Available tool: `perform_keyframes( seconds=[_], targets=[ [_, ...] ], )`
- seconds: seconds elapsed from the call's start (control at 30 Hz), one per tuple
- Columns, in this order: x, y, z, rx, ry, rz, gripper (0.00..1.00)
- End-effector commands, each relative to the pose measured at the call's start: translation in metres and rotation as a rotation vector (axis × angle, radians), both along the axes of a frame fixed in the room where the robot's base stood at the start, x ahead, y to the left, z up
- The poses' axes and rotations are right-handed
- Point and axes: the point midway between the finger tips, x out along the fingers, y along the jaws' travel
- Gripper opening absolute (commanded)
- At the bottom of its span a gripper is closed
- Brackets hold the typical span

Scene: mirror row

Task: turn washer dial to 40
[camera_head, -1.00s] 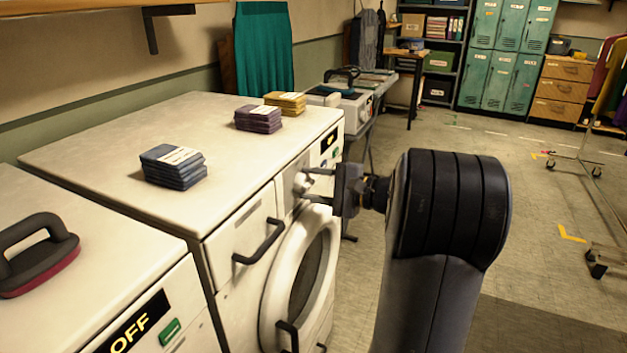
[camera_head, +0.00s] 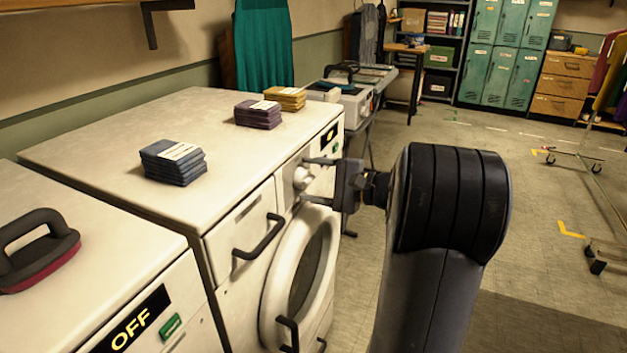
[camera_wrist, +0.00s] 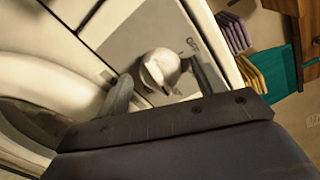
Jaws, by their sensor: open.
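The white washer (camera_head: 110,125) stands at the left, with its round door (camera_head: 305,270) and drawer on the front. Its dial (camera_head: 301,178) is a pale knob on the front panel, right of the drawer. In the wrist view the dial (camera_wrist: 160,70) is a round knob with a raised grip, on a grey panel. My gripper (camera_head: 318,181) is open, its two fingers on either side of the dial, one above and one below in the head view. Gaps show between fingers and dial in the wrist view. I cannot read the dial's number.
A neighbouring machine with an OFF display (camera_head: 133,327) stands in front left, with a dark-handled iron-like object (camera_head: 38,250) on it. Folded stacks in blue (camera_head: 173,163), purple and yellow lie on the washer top. Open floor lies to the right.

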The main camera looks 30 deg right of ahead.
Motion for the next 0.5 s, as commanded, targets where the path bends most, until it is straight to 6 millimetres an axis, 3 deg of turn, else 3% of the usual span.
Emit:
perform_keyframes(
  seconds=[0.17, 0.5],
  targets=[
    [-0.016, -0.014, 0.002, 0.0, -0.001, -0.004, 0.65],
    [-0.066, -0.054, 0.007, 0.0, 0.001, -0.005, 0.65]
  ],
)
